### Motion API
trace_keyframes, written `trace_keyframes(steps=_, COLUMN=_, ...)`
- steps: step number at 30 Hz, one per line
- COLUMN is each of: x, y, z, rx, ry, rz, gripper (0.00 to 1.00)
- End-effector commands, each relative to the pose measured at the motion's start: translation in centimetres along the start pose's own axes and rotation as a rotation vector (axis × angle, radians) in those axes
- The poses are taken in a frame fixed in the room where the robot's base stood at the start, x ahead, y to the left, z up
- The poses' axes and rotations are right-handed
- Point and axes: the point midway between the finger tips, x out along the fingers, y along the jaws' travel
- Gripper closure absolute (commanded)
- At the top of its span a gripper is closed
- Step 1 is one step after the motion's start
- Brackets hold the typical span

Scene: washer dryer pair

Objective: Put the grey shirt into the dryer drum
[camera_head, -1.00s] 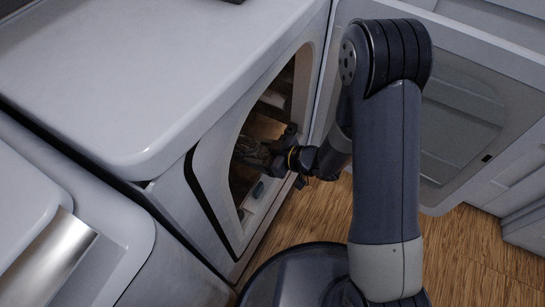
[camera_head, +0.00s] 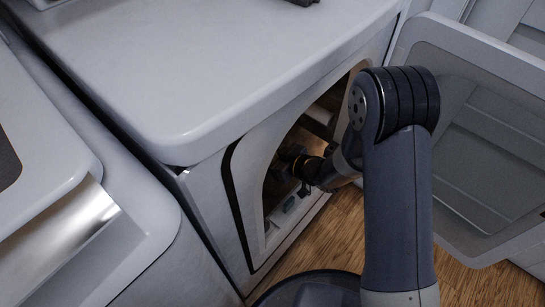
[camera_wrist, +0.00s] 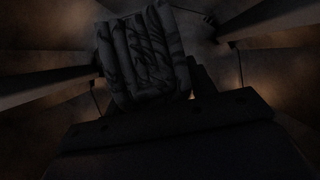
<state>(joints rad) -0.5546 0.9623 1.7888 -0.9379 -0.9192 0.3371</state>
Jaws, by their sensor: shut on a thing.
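The dryer (camera_head: 215,190) stands with its front opening facing right, and its door (camera_head: 475,140) hangs wide open on the right. My arm reaches through the opening, and my gripper (camera_head: 290,160) is inside the drum, partly hidden by the rim and shadow. In the wrist view, the dark grey folded shirt (camera_wrist: 145,55) is held in my gripper (camera_wrist: 150,95), which is shut on it. The drum wall (camera_wrist: 45,90) surrounds it, dark with warm light patches. I cannot tell whether the shirt touches the drum.
A second white appliance (camera_head: 125,240) stands at the left, close to the dryer. The dryer's flat top (camera_head: 230,60) is mostly clear. Wood floor (camera_head: 345,225) shows below the opening. The opening's rim lies close around my arm.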

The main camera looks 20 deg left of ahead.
Motion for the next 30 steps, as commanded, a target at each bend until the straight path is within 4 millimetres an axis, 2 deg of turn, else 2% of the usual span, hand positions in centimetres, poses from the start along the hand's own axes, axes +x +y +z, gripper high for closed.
trace_keyframes(steps=5, x=0.0, y=0.0, z=-0.1, rx=0.000, ry=0.001, rz=0.000, gripper=0.76)
trace_keyframes(steps=6, x=0.0, y=0.0, z=-0.1, rx=0.000, ry=0.001, rz=0.000, gripper=0.45)
trace_keyframes(steps=14, x=0.0, y=0.0, z=0.0, rx=0.000, ry=0.000, rz=0.000, gripper=0.24)
trace_keyframes(steps=23, x=-0.3, y=0.0, z=0.0, rx=0.001, ry=-0.001, rz=0.000, gripper=0.22)
trace_keyframes(steps=26, x=-1.4, y=0.1, z=-0.1, rx=0.002, ry=-0.003, rz=0.002, gripper=0.22)
trace_keyframes(steps=30, x=-4.0, y=0.1, z=-0.2, rx=0.003, ry=-0.002, rz=0.004, gripper=0.22)
